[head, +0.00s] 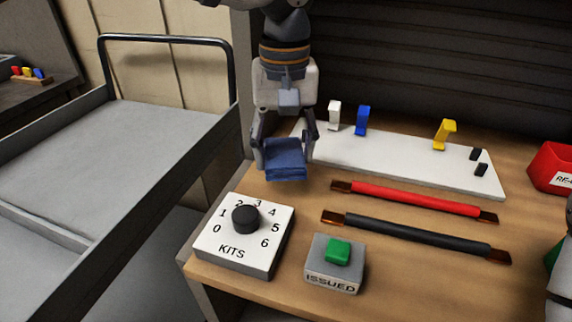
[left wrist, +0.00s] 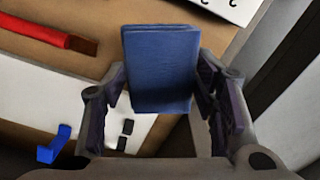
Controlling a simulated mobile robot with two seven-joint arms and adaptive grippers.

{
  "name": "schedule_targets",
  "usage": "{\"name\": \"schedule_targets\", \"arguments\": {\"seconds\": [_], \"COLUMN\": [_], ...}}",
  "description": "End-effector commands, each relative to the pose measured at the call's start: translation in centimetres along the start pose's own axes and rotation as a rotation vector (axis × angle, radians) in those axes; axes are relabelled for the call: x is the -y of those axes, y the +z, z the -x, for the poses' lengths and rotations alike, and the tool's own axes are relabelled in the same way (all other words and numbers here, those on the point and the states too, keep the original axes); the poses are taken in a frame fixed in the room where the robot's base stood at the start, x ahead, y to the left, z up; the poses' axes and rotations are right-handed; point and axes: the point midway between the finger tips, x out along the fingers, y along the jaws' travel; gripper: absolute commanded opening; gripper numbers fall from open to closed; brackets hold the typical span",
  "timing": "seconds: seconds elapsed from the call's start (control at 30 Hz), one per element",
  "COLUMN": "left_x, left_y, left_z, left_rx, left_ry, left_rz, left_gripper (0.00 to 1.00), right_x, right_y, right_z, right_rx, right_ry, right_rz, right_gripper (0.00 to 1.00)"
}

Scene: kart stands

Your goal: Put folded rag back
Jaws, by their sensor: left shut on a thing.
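The folded rag (head: 286,161) is a small blue folded pad. My left gripper (head: 284,146) points down and is shut on it, with one finger on each side. In the head view the rag shows over the left part of the wooden bench, between the white board and the KITS dial box. The left wrist view shows the rag (left wrist: 160,70) between the fingers, with the bench behind it. Whether its underside touches the bench I cannot tell. My right gripper does not show; only a grey piece of arm is at the right edge of the head view.
The white board (head: 400,165) carries white, blue and yellow clips. A red bar (head: 415,202) and a black bar (head: 415,232) lie before it. The KITS box (head: 255,262) and the green-buttoned ISSUED box (head: 333,282) are in front. A red bin (head: 552,168) stands right; a grey cart (head: 165,135) stands left.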

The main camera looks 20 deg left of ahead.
Motion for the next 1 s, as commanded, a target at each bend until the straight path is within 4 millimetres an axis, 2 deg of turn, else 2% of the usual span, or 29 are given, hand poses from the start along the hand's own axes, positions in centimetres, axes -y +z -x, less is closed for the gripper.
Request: {"name": "schedule_targets", "arguments": {"seconds": [0.17,0.3,0.7,0.73,0.8,1.0], "left_x": [-0.4,-0.4,-0.4,-0.4,-0.4,-0.4], "left_y": [-1.6,-1.4,-1.4,-1.4,-1.4,-1.4], "left_z": [-2.4,-4.4,-5.3,-5.3,-5.3,-5.2], "left_rx": [0.006,0.000,0.003,0.003,0.002,0.001], "left_ry": [-0.004,-0.002,0.000,0.000,0.000,0.000], "left_rz": [0.001,-0.001,0.000,0.000,0.000,0.000], "left_gripper": [0.31,0.31,0.31,0.58,0.73,0.73], "right_x": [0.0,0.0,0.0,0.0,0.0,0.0], "right_y": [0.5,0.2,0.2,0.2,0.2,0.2], "right_z": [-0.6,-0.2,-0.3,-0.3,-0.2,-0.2], "right_rx": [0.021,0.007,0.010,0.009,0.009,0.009], "right_ry": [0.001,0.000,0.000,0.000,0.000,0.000], "right_rz": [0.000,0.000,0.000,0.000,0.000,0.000], "right_gripper": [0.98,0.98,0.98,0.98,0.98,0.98]}}
